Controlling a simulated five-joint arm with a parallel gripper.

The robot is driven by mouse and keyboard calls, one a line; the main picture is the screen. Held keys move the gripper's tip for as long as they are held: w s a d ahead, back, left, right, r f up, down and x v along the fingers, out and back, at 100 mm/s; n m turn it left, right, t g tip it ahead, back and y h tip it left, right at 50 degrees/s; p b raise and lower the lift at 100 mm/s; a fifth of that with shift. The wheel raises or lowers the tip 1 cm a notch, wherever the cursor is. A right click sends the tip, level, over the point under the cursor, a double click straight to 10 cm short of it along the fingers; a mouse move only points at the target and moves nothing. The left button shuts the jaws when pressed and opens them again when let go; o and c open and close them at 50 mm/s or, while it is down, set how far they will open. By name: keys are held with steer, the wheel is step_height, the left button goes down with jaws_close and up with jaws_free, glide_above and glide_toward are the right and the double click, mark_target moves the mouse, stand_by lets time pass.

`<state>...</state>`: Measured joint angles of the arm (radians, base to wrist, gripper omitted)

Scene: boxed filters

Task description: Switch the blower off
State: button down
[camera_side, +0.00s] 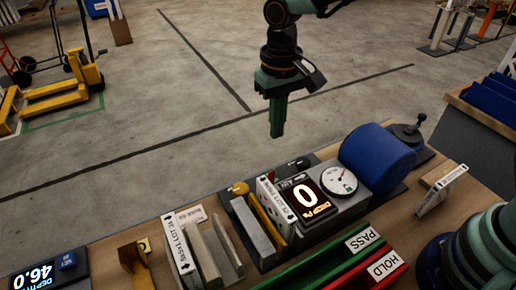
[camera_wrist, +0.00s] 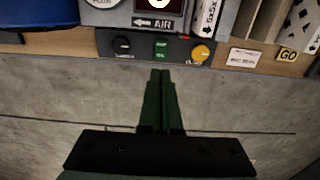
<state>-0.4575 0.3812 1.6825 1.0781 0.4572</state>
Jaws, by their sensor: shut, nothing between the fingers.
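A dark control panel (camera_wrist: 125,58) lies near the table edge in the wrist view. It carries a black knob (camera_wrist: 121,44), a lit green switch (camera_wrist: 161,48) and an orange-yellow knob (camera_wrist: 200,53). Their labels are too small to read, so I cannot tell which control is the blower's. The side view shows the orange knob (camera_side: 238,188) and the black knob (camera_side: 300,163); the green switch is not clear there. My gripper (camera_side: 277,132) is shut and empty, pointing down above and beyond the panel, apart from it. In the wrist view its fingertips (camera_wrist: 160,73) line up with the green switch.
A display (camera_side: 306,196) reads 0, beside a round gauge (camera_side: 339,180). A blue cylinder (camera_side: 377,155) stands to their right. Boxed filters (camera_side: 182,248) stand in slots to the left. Green PASS and red HOLD channels (camera_side: 385,268) lie in front.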

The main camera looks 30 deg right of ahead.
mark_target(269, 174)
steer(key=shift+r, duration=0.65)
steer(key=shift+w+a, duration=0.2)
steer(key=shift+w, duration=0.5)
steer(key=shift+f, duration=0.1)
step_height(269, 174, down, 14)
steer(key=shift+w, duration=0.1)
